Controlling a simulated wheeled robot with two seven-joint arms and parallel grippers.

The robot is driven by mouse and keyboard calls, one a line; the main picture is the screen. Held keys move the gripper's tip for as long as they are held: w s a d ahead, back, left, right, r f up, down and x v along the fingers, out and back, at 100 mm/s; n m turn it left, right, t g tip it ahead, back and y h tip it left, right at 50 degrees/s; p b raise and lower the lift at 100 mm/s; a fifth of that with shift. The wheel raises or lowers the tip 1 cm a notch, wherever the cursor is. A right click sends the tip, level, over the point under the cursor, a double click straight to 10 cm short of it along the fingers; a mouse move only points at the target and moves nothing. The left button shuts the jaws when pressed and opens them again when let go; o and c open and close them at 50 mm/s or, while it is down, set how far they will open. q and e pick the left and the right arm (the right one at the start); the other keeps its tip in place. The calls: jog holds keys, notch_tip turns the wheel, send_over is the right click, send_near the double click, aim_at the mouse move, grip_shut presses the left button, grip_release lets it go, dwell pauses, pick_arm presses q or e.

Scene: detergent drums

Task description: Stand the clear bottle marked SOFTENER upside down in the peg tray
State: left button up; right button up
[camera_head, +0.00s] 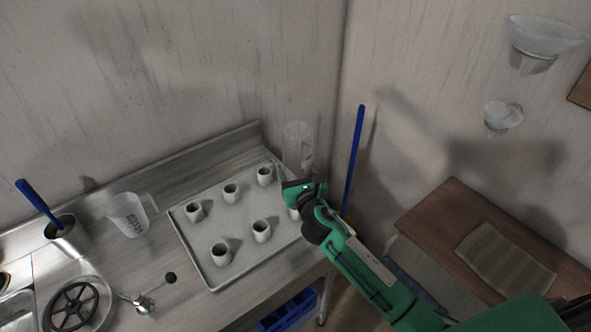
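A clear, see-through bottle (298,143) shows faintly at the far right of the counter, just above and beyond my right gripper (292,186). No lettering on it can be read, and I cannot tell which end is up. The peg tray (184,234) is a pale, shallow tray with several short white pegs (231,193) in two rows. My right gripper is over the tray's right side, partly covering a peg. Its fingers and the bottle's lower part are hard to make out, so I cannot tell whether it grips the bottle. My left gripper is not in view.
A translucent jug (128,214) stands left of the tray. A metal cup (66,236) with a blue-handled tool is farther left, near a sink. A blue pole (353,158) rises right of the counter. A wooden table (445,212) with a cloth (503,258) stands at right.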

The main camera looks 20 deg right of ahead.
jog(key=shift+f, duration=0.2)
jog(key=o, duration=1.1)
jog(key=shift+c, duration=0.2)
jog(key=shift+s, duration=0.6)
jog(key=s+b, duration=0.3)
jog(key=s, duration=0.9)
jog(key=shift+s, duration=0.35)
